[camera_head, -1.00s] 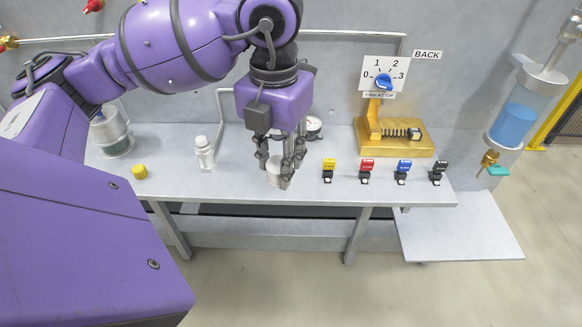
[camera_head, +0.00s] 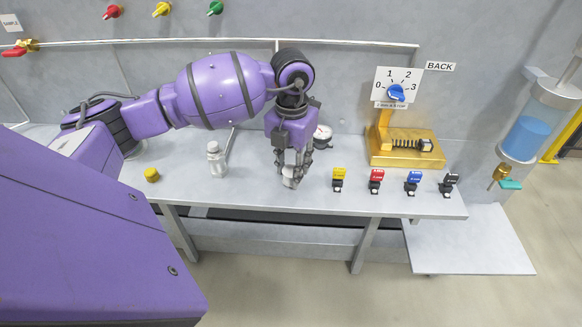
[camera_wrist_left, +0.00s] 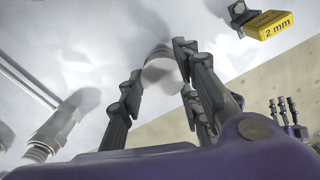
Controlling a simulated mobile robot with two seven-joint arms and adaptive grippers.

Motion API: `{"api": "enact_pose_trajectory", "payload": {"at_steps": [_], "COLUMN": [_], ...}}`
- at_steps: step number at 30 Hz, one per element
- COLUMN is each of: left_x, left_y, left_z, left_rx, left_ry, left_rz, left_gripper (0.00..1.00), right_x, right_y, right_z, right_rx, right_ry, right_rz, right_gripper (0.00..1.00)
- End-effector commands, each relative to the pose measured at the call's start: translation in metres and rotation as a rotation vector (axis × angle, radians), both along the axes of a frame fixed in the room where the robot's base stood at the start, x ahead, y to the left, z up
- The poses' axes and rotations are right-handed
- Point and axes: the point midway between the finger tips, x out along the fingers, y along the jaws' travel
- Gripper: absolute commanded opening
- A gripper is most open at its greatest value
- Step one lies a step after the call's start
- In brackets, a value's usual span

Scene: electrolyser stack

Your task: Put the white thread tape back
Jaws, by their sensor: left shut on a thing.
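The white thread tape (camera_head: 289,183) is a small white roll, partly hidden by fingers. In the left wrist view the tape (camera_wrist_left: 160,72) sits between the dark fingers of the left gripper (camera_wrist_left: 165,85). I cannot tell whether the tape touches the bench. What looks like my right gripper (camera_wrist_left: 284,112) shows small at the right edge of the left wrist view; its finger state is unclear.
A gauge (camera_head: 322,135) is close behind the gripper. Yellow (camera_head: 339,174), red (camera_head: 376,175), blue (camera_head: 414,178) and black (camera_head: 450,181) tagged holders line the front right. A gold fixture (camera_head: 405,150) stands behind them.

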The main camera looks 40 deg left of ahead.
Motion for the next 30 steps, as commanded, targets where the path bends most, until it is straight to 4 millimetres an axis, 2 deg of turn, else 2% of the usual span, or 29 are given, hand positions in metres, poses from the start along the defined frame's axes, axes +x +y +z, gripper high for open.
{"api": "enact_pose_trajectory", "payload": {"at_steps": [13,14,18,26,30], "left_x": [0.000,0.000,0.000,0.000,0.001], "left_y": [0.000,0.000,0.000,0.000,0.000], "left_z": [-0.010,-0.009,-0.009,-0.008,0.001], "left_rx": [0.001,0.001,0.000,0.000,0.001], "left_ry": [-0.002,-0.002,-0.003,-0.003,-0.006], "left_rz": [0.000,0.000,0.000,0.000,0.000], "left_gripper": [0.13,0.34,0.51,0.51,0.51], "right_x": [0.004,0.005,0.005,0.004,0.005], "right_y": [0.001,0.001,0.001,0.001,0.001], "right_z": [0.001,0.001,0.001,0.000,0.001], "right_rx": [0.001,0.001,0.001,0.001,0.002], "right_ry": [-0.008,-0.009,-0.009,-0.006,-0.007], "right_rz": [0.002,0.002,0.002,0.002,0.001], "right_gripper": [0.40,0.40,0.40,0.40,0.40]}}
